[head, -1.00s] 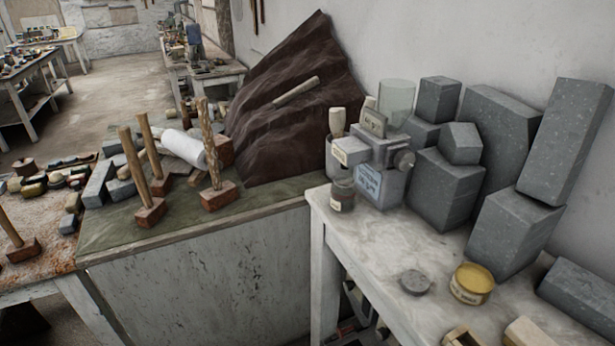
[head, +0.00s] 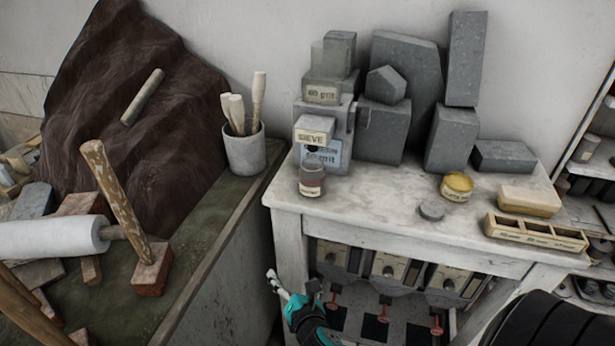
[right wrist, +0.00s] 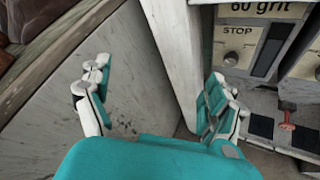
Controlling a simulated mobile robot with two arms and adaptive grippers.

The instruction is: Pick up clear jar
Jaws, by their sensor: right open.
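A small jar (head: 311,181) with dark contents and a pale label stands at the front left of the marble-topped bench (head: 385,192), below the sieve sign. I cannot tell for sure which is the clear jar. My right gripper (head: 291,284) is open and empty, low in front of the bench's left leg, below the tabletop and apart from both. In the right wrist view its spread fingers (right wrist: 155,85) have nothing between them. My left gripper is out of view.
A yellow tin (head: 457,187), a grey lid (head: 432,210) and a divided wooden tray (head: 535,234) lie on the bench. Grey stone blocks (head: 405,75) stand behind. A cup of tools (head: 244,152) and a mallet (head: 152,270) are on the green-topped bench at left.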

